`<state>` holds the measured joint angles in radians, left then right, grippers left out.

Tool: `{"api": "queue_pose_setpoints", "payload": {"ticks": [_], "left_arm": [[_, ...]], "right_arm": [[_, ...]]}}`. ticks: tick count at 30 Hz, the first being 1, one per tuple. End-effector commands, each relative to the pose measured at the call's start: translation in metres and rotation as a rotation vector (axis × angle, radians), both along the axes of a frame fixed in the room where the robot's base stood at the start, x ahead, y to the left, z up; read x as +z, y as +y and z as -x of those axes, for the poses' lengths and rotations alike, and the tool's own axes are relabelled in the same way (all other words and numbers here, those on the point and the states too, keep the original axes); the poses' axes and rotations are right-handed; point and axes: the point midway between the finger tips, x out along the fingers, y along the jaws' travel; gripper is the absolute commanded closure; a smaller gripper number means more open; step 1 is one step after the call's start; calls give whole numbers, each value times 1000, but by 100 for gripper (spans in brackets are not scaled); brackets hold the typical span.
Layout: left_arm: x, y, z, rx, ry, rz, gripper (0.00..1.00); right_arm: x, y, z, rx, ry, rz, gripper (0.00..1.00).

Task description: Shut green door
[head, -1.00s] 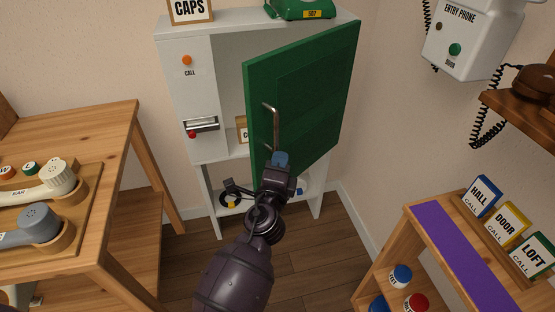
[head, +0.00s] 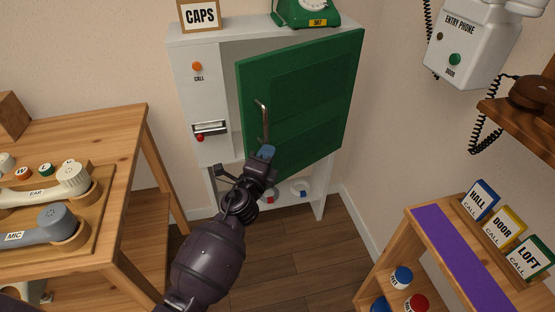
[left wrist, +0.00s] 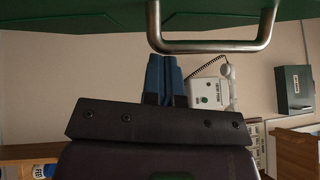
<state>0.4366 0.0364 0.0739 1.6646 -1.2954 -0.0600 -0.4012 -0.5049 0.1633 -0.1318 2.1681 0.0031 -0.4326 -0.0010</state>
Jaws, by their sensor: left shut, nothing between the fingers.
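The green door (head: 308,100) of the white cabinet (head: 199,100) stands partly open, hinged on the right, with its free left edge swung out toward me. A metal bar handle (head: 264,121) is on its outer face near that edge. In the left wrist view the handle (left wrist: 209,46) crosses the top with the green panel (left wrist: 230,12) behind it. My left gripper (head: 267,152) is shut and empty, with its blue fingertips just below the handle's lower end and close to the door's face. The blue fingers also show in the left wrist view (left wrist: 164,75). My right gripper is not in view.
A wooden table (head: 118,127) with handsets stands at the left. A wooden stand (head: 420,228) with HALL, DOOR and LOFT cards is at the lower right. A green phone (head: 305,12) and CAPS sign (head: 199,15) sit on the cabinet. An entry phone (head: 470,45) hangs at right.

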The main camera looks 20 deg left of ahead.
Motion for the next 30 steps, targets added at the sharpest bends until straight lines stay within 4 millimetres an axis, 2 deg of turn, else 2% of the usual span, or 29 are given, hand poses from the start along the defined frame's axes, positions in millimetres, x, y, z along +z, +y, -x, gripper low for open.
{"api": "queue_pose_setpoints", "payload": {"ticks": [7,12,16,21,30], "left_arm": [[0,42,-19,-76,1,-6,100],[-4,79,-42,-81,6,-3,100],[-4,100,-57,-82,6,-2,100],[-1,111,-65,-80,2,1,100],[1,111,-66,-80,0,1,100]], "right_arm": [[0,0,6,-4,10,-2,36],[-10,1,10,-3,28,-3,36],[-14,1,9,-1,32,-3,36],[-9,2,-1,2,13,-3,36],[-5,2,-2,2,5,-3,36]]}}
